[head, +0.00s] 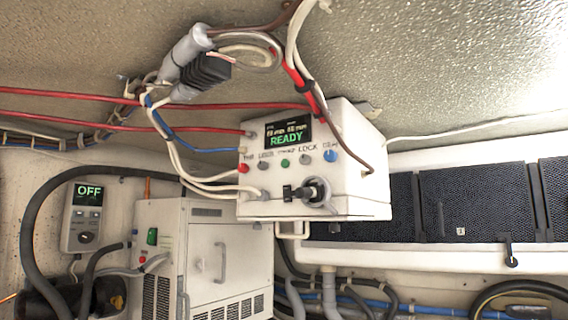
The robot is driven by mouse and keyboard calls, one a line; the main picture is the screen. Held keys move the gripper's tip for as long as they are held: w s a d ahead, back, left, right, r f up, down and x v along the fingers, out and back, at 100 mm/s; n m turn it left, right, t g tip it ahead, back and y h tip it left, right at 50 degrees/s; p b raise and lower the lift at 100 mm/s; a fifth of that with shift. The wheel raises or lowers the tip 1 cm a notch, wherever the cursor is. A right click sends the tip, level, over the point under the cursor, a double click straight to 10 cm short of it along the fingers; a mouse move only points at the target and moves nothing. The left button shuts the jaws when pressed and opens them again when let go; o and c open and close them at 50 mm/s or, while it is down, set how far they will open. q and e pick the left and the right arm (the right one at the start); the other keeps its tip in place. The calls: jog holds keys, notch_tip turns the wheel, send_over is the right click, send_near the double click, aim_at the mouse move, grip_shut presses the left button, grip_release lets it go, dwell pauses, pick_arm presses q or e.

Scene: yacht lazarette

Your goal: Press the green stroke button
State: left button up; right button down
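A white control box (350,150) hangs in the upper middle of the head view. Its dark screen (287,133) shows READY in green. Below the screen is a row of round buttons: a red one at the left, a grey one, the green button (285,163), another grey one and a blue one (330,156) at the right. The green button is unobstructed. Small labels sit above the row, too small to read fully. A black connector or handle (305,192) sits on the lower front of the box. Neither of my grippers is in view.
Red, blue and white cables cross in front of the ceiling and reach the box's left side and top. A white cabinet unit (205,250) stands below left. A small panel reading OFF (88,190) is on the left wall. Dark panels (465,195) are at right.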

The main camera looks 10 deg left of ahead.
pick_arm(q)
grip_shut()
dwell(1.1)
